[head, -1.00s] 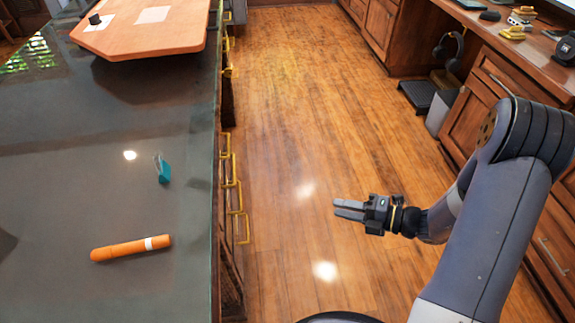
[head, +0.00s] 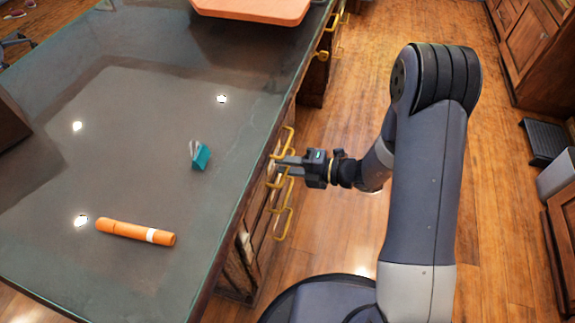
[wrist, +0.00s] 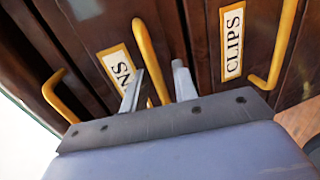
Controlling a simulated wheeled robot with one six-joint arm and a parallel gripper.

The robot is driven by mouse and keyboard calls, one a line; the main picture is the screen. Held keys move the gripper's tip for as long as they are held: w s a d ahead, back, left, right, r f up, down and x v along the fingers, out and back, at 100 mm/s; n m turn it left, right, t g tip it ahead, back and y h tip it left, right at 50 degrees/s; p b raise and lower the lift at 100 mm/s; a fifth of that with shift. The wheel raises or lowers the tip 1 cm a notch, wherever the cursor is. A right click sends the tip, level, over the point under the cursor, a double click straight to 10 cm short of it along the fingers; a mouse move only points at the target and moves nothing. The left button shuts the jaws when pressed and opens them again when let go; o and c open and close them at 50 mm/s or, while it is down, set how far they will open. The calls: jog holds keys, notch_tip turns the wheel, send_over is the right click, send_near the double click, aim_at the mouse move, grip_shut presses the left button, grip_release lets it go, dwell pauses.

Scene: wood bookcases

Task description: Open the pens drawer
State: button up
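The pens drawer shows in the wrist view as a dark wood front with a white label (wrist: 118,66), on which only the letters "NS" are clear. The rest of the label is hidden by a finger. Its yellow bar handle (wrist: 149,55) stands between the two fingers of my gripper (wrist: 157,90), which are apart, one on each side of it. I cannot tell whether either finger touches it. In the head view my gripper (head: 287,164) is at the row of yellow handles on the desk's side. The drawer looks closed.
A drawer labelled "CLIPS" (wrist: 232,40) with its own handle (wrist: 280,50) lies beside it, and another handle (wrist: 58,95) on the other side. On the glass desktop (head: 140,180) are an orange marker (head: 130,231) and a teal clip (head: 200,156). Wood floor (head: 345,240) is open right of the desk.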

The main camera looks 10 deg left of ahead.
grip_shut()
jog(key=shift+d, duration=0.1)
dwell(0.5)
jog(key=f+p+v, duration=0.2)
jog(key=p+v, duration=0.1)
jog(key=v, duration=1)
jog(key=d+f+p+v, duration=0.1)
jog(key=f+p+v, duration=0.2)
jog(key=v, duration=1.1)
jog(key=shift+d+f+p, duration=0.25)
jog(key=shift+f+p, duration=0.05)
jog(key=shift+p, duration=0.45)
jog(key=shift+w, duration=0.1)
grip_release()
